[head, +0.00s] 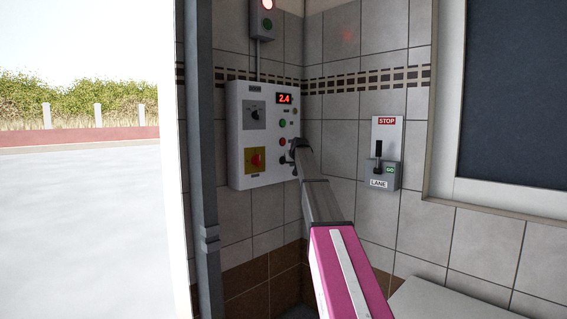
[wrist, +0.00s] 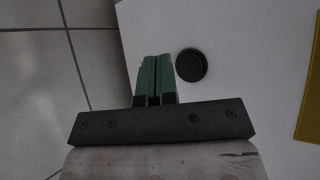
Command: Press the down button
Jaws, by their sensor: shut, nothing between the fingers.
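A white control panel (head: 240,150) hangs on the tiled wall. Its right side carries a column of a green button (head: 282,123), a red button (head: 282,142) and a black button (head: 283,160). The labels are too small to read, so I cannot tell which is the down button. My gripper (head: 295,158) is at the panel's lower right edge, close to the black button. In the wrist view my green fingers (wrist: 155,60) are together and empty, just left of a round black button (wrist: 191,65). I cannot tell whether they touch the panel.
The panel also has a red display (head: 285,99) reading 2.4, a grey dial plate (head: 254,115) and a yellow switch plate (head: 255,160). A STOP lever box (head: 384,176) is on the wall to the right. A grey post (head: 200,150) stands left of the panel.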

